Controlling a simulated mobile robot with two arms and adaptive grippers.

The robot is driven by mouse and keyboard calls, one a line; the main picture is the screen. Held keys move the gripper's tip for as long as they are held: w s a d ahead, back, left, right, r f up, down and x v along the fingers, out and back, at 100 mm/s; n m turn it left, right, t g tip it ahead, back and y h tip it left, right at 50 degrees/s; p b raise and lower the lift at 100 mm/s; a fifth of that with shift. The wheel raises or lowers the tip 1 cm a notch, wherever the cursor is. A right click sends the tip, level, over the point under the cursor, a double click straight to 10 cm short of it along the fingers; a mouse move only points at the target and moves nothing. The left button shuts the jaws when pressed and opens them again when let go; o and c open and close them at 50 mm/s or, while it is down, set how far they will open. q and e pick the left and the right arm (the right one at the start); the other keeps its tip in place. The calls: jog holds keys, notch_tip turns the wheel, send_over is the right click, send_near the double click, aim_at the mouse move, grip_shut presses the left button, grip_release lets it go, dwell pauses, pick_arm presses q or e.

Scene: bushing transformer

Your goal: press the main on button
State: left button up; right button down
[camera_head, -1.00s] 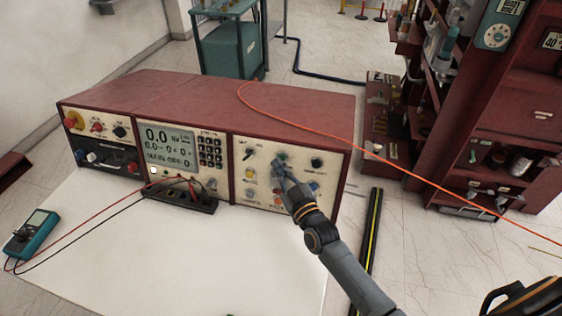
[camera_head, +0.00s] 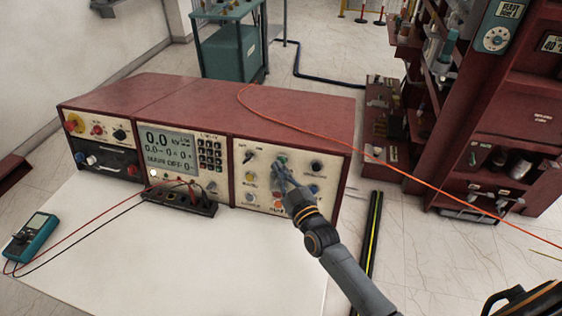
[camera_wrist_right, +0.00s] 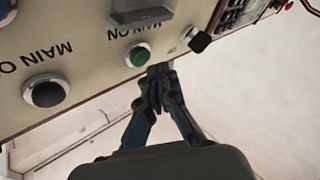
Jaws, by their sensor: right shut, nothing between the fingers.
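The main on button is a green button in a metal ring beside an upside-down "MAIN ON" label on the cream panel; it shows in the right wrist view (camera_wrist_right: 138,55). In the head view the green button (camera_head: 283,158) sits near the panel's top, just above my fingertips. My right gripper (camera_head: 279,168) is shut and empty in front of the panel. In the right wrist view its fingertips (camera_wrist_right: 158,71) are just below and right of the green button; I cannot tell whether they touch anything. My left gripper is not in view.
A black button (camera_wrist_right: 45,92) with a partly cut-off label is left of the green one in the wrist view. The red console (camera_head: 180,95) stands on a white table (camera_head: 190,260). A multimeter (camera_head: 34,237) lies at left. An orange cable (camera_head: 400,172) crosses the right side.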

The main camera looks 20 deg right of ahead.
jog(key=shift+w+d, duration=0.1)
dwell(0.4)
jog(key=shift+w+d, duration=0.15)
jog(key=shift+w, duration=0.1)
jog(key=shift+w+d+f+b, duration=0.15)
jog(key=shift+w+d+b, duration=0.1)
jog(key=shift+w+b, duration=0.15)
dwell(0.8)
jog(key=shift+s, duration=0.15)
jog(key=shift+s+a+r+p, duration=0.2)
jog(key=shift+s+a+p, duration=0.3)
jog(key=shift+s+p, duration=0.2)
